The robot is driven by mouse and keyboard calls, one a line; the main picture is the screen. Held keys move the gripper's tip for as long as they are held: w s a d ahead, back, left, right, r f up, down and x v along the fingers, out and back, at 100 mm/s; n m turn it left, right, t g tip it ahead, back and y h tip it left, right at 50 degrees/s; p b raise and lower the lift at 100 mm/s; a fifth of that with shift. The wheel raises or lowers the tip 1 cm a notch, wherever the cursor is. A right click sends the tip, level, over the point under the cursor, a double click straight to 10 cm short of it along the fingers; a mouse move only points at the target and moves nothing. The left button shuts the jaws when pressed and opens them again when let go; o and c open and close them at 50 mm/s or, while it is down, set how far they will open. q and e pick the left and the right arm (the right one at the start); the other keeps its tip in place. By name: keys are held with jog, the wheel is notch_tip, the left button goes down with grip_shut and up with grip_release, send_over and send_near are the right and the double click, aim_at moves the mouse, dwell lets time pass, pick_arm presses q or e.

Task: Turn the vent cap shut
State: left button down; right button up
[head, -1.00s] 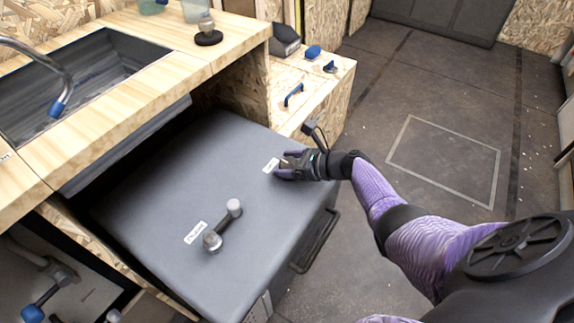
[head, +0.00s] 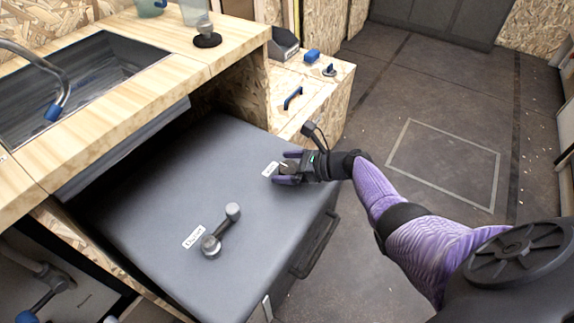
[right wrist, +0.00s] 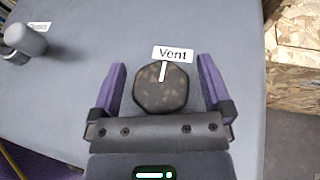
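The vent cap (right wrist: 161,88) is a dark, speckled, many-sided knob on the grey box lid (head: 150,190). A white line on its top points at the white label "Vent" (right wrist: 173,54), which also shows in the head view (head: 270,169). My right gripper (head: 284,167) is over the lid's right part, with its purple fingers spread on either side of the cap. In the right wrist view the gripper (right wrist: 161,82) is open, with a gap between each finger and the cap. My left gripper is not in view.
A grey lever handle (head: 221,232) with a label beside it stands on the lid's front part. A wooden counter with a sink (head: 80,85) overhangs the lid's back. A low wooden shelf (head: 315,95) holds small blue parts. Open floor lies to the right.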

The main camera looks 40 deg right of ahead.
jog(key=p+v, duration=0.4)
jog(key=v, duration=0.5)
jog(key=shift+r+p, duration=0.2)
jog(key=shift+p, duration=0.1)
jog(key=shift+s+d, duration=0.25)
jog(key=shift+s, duration=0.1)
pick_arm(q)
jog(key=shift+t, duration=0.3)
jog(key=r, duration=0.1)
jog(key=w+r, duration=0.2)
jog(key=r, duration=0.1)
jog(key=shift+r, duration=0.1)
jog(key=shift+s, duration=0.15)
